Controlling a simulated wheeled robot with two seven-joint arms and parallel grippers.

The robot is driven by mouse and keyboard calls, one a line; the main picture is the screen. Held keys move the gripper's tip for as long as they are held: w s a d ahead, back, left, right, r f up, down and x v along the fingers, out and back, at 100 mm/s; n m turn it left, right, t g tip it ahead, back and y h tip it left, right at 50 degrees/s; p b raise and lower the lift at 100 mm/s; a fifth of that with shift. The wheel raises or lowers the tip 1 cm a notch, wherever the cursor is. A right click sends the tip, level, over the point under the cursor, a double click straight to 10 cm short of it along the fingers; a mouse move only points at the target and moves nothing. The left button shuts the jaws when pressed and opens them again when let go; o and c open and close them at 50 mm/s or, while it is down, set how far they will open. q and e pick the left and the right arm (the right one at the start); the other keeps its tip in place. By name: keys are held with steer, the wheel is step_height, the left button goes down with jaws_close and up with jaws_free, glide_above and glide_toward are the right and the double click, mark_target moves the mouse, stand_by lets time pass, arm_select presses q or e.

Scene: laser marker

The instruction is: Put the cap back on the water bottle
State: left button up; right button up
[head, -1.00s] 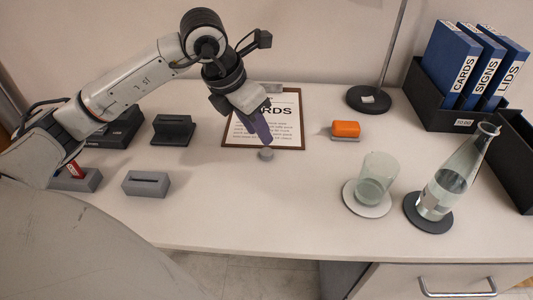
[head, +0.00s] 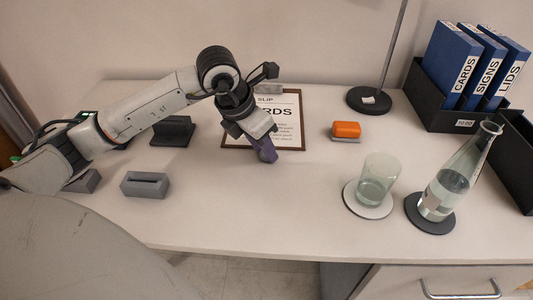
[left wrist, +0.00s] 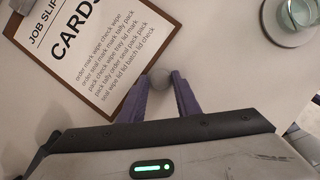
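The glass water bottle (head: 453,182) stands uncapped and part full on a dark round coaster (head: 431,226) at the right of the desk. A small grey round cap (left wrist: 182,84) shows between the purple fingertips in the left wrist view. My left gripper (head: 268,156) points down at the desk just in front of the clipboard and hides the cap in the head view. Its fingers (left wrist: 171,84) stand apart on either side of the cap; I cannot tell whether they press on it. My right gripper is not in view.
A glass tumbler (head: 377,182) on a pale coaster stands left of the bottle. An orange block (head: 346,130), a lamp base (head: 368,99) and dark folder boxes (head: 452,116) are behind. Grey slotted blocks (head: 145,186) are at left. The front middle of the desk is clear.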

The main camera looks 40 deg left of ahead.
mark_target(263, 154)
arm_select(q)
steer(key=c, duration=0.7)
steer(key=shift+o, duration=0.2)
step_height(263, 154, up, 10)
steer(key=p, duration=0.1)
steer(key=shift+p, duration=0.3)
